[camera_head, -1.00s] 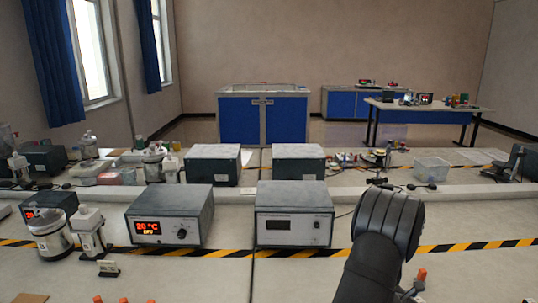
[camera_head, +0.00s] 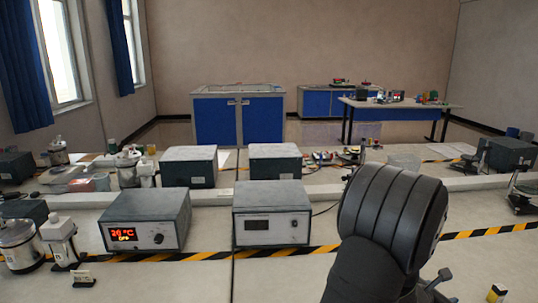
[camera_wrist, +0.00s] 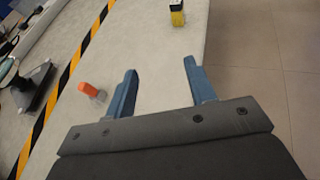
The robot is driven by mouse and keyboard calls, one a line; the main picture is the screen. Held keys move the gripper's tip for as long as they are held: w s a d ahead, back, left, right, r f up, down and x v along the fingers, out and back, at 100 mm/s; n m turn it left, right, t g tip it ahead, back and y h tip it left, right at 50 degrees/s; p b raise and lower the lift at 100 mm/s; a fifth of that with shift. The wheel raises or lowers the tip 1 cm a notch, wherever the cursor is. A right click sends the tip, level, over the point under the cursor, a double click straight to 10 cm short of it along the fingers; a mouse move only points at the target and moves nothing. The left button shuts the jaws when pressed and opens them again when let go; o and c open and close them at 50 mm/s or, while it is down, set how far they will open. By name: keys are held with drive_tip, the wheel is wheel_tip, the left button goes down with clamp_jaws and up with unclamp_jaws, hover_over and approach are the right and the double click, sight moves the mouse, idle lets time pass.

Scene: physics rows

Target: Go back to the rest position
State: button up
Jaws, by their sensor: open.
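My gripper (camera_wrist: 158,82) shows in the wrist view with its two blue-grey fingers spread apart and nothing between them. It is above the pale bench top (camera_wrist: 150,45), near the bench's edge on the right. In the head view my dark arm fills the lower right, and the fingertips are hidden there. An orange-capped piece (camera_wrist: 90,91) stands on the bench just left of the left finger, apart from it. A yellow and black block (camera_wrist: 177,13) stands ahead of the fingers near the bench edge.
A grey box with a red display (camera_head: 147,221) and a second box (camera_head: 271,213) stand on the bench left of my arm. A yellow-black striped tape (camera_head: 200,256) runs across the bench. A dark-based device (camera_wrist: 33,87) lies at the left. Bare floor (camera_wrist: 265,60) lies beyond the bench edge.

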drive_tip(key=d+m+g, duration=0.5)
drive_tip(key=d+g, duration=0.1)
drive_tip(key=d, duration=0.9)
drive_tip(key=w+a+f, duration=0.1)
drive_tip(key=w+f, duration=0.3)
drive_tip(key=w, duration=0.2)
drive_tip(key=shift+f+h, duration=0.25)
drive_tip(key=shift+h, duration=0.05)
drive_tip(key=shift+w+a, duration=0.1)
